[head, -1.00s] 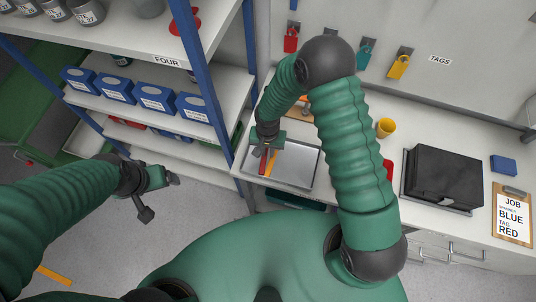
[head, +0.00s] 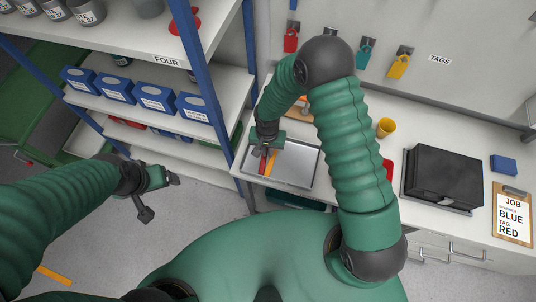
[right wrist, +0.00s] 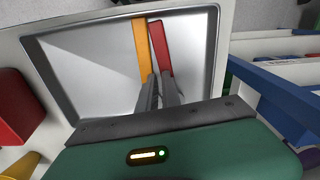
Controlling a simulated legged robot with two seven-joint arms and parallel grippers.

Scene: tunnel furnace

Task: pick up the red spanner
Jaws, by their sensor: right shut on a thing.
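The red spanner (head: 263,164) is at the silver tray (head: 307,161) on the bench, its lower part hidden by my fingers. In the right wrist view the red spanner (right wrist: 160,47) runs up from between the fingers, close beside an orange-yellow spanner (right wrist: 141,45). My right gripper (head: 262,152) is over the tray's left part, pointing down. Its fingers (right wrist: 160,88) are shut on the red spanner. Whether the spanner is clear of the tray I cannot tell. My left gripper (head: 172,179) hangs empty over the floor at the left; its jaw gap is unclear.
A shelf rack (head: 150,90) with blue boxes (head: 155,97) stands left of the tray, its blue post close by. Tags hang on the back wall.

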